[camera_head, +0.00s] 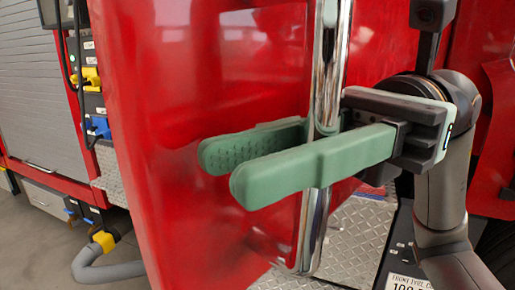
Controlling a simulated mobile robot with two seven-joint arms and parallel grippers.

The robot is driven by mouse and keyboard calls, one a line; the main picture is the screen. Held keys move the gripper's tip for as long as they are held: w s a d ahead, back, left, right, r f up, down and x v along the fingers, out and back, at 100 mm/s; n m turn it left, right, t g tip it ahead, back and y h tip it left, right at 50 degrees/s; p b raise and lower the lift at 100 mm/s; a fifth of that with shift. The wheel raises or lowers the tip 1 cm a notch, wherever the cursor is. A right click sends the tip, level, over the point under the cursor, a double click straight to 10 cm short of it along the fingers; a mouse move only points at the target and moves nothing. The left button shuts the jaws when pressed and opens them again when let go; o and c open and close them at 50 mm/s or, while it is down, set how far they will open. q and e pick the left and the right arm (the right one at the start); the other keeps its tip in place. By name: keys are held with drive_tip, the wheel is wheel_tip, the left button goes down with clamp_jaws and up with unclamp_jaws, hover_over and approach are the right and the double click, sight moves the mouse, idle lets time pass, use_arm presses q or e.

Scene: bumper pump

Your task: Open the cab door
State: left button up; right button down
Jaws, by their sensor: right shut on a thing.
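The red cab door (200,80) fills the middle of the head view, with its glossy face towards me. A vertical chrome handle bar (331,60) runs along the right part of the door. My right gripper (226,170) comes in from the right with two green fingers, one on each side of the bar. It is shut on the bar, and the fingertips reach past it to the left. The fingers hide a middle stretch of the bar. My left gripper is not in view.
A diamond-plate metal step (356,235) shows at the lower right, beyond the door's lower edge. At the left stand a grey roller shutter (30,90), yellow and blue connectors, and a grey hose (105,271). Bare floor lies at the lower left.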

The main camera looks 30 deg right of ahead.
drive_tip(key=c, duration=0.7)
unclamp_jaws()
drive_tip(key=shift+w, duration=0.1)
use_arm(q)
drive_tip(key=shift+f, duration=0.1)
use_arm(e)
drive_tip(key=shift+d, duration=0.15)
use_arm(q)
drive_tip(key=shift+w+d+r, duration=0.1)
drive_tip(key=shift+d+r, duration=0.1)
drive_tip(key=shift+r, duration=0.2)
use_arm(e)
drive_tip(key=shift+w+d, duration=0.75)
drive_tip(key=shift+d, duration=3.65)
drive_tip(key=shift+w+d, duration=0.75)
drive_tip(key=shift+d, duration=3.6)
drive_tip(key=shift+w+d, duration=0.75)
drive_tip(key=shift+d, duration=3.65)
